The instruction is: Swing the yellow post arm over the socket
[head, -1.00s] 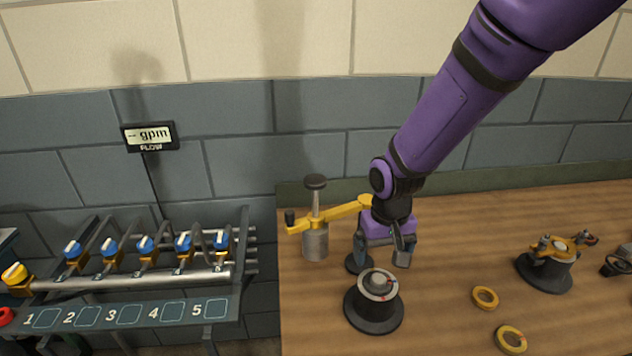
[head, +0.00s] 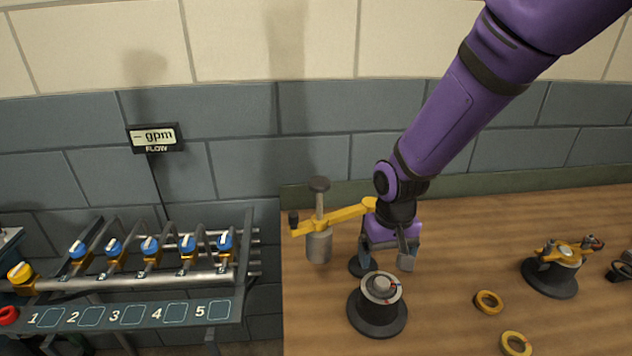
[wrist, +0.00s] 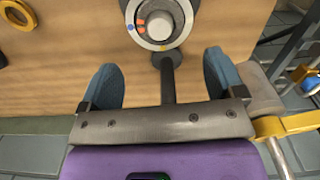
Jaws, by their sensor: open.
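The yellow post arm (head: 345,215) reaches left from its hub beside my gripper. Its far end carries a grey cylinder (head: 319,246) with a dark-knobbed rod and a small black handle (head: 293,218). A bit of the arm shows at the right of the wrist view (wrist: 288,125). The socket (head: 378,308) is a dark round base with a grey ringed top, in front of my gripper; the cylinder is left of it, not above it. My gripper (head: 386,260) is open, pointing down. In the wrist view the dark post (wrist: 168,82) appears between the fingers, apart from both.
Two yellow rings (head: 489,302) and (head: 516,344) lie on the wooden bench (head: 450,250). A dark-based fixture with a yellow top (head: 552,270) stands at right. A rack of blue-handled valves (head: 150,262) stands left of the bench, below a flow display (head: 155,138).

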